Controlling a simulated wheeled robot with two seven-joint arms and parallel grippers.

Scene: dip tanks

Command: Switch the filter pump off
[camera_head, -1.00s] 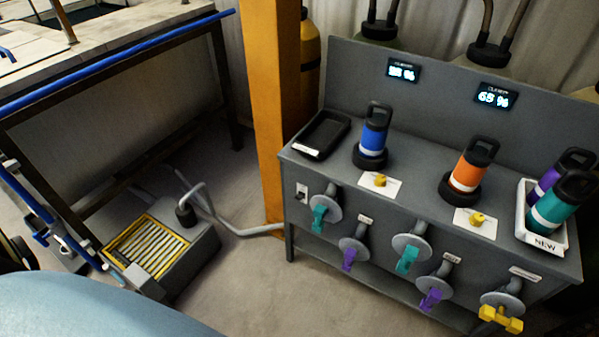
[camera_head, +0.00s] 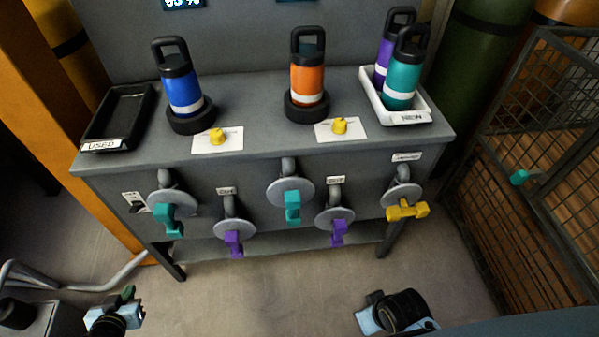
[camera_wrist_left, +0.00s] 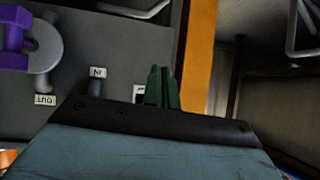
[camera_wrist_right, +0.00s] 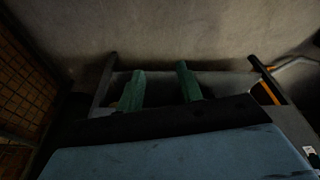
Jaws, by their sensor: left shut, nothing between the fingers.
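A small switch with a pale plate (camera_head: 134,201) is on the front left of the grey bench, left of the first teal-handled valve. I cannot read its position. In the left wrist view a pale plate (camera_wrist_left: 139,92) shows just left of my fingers, partly hidden by them. My left gripper (camera_head: 128,293) is low at the left, below the switch in the picture. Its green fingers (camera_wrist_left: 164,88) are together and empty. My right gripper (camera_head: 392,305) is low in front of the bench. Its green fingers (camera_wrist_right: 163,87) are apart with nothing seen between them.
The bench front carries teal valves (camera_head: 168,218), purple valves (camera_head: 234,242) and a yellow valve (camera_head: 408,210). Blue (camera_head: 181,92) and orange (camera_head: 307,75) filters stand on top. A grey pipe (camera_head: 110,282) runs at the left. A mesh cage (camera_head: 530,150) stands at the right. The floor between is clear.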

